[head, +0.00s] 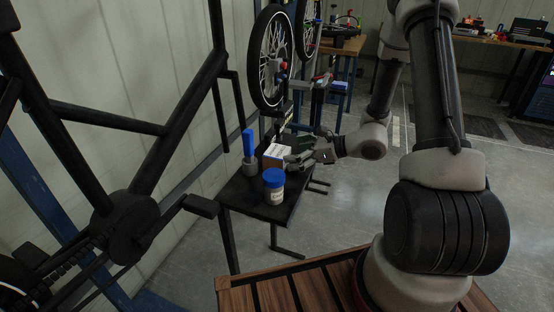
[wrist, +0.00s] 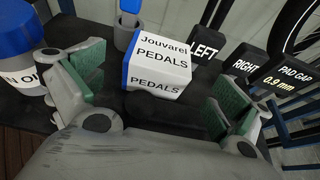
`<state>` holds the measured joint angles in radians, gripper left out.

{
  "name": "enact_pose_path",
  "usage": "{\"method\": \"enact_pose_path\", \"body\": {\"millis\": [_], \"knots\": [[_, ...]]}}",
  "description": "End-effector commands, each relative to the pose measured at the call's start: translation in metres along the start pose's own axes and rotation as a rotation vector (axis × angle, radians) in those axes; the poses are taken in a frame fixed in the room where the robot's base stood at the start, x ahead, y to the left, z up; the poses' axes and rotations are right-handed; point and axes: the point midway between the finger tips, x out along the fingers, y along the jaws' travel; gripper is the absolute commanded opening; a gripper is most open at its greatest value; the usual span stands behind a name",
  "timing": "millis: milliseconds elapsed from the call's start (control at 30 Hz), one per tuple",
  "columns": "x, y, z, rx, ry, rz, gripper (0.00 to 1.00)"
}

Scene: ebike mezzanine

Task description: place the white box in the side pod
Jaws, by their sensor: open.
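The white box (head: 277,152), with a blue side and the word "PEDALS", stands on a small black table (head: 262,210). In the wrist view the white box (wrist: 160,66) sits just ahead of and between my fingers, with clear gaps on both sides. My gripper (head: 298,159) is open, at the right side of the box in the head view; its green-padded fingers show in the wrist view (wrist: 160,84). I cannot tell from the head view whether it touches the box. I cannot make out a side pod for certain.
A blue-lidded jar (head: 273,188) stands in front of the box, and a blue-handled tool in a grey cup (head: 250,166) to its left. Signs reading "LEFT" (wrist: 204,50), "RIGHT" (wrist: 246,65) and "PAD GAP" (wrist: 290,74) stand behind. A bike frame (head: 110,118) fills the left; floor is open at right.

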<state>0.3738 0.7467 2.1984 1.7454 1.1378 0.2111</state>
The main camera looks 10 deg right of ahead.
Motion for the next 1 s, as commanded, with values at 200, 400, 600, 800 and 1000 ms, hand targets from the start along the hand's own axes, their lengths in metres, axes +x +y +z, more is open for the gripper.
{"method": "enact_pose_path", "body": {"millis": [200,400,600,800,1000], "knots": [[0.029,0.002,0.0,-0.003,0.002,0.005,1.0],[0.059,0.002,0.0,-0.003,0.002,0.006,1.0],[0.067,0.002,0.001,-0.003,0.002,0.004,1.0],[0.066,0.002,0.001,-0.003,0.002,0.004,0.84],[0.066,0.002,0.0,-0.003,0.002,0.004,0.47]]}}
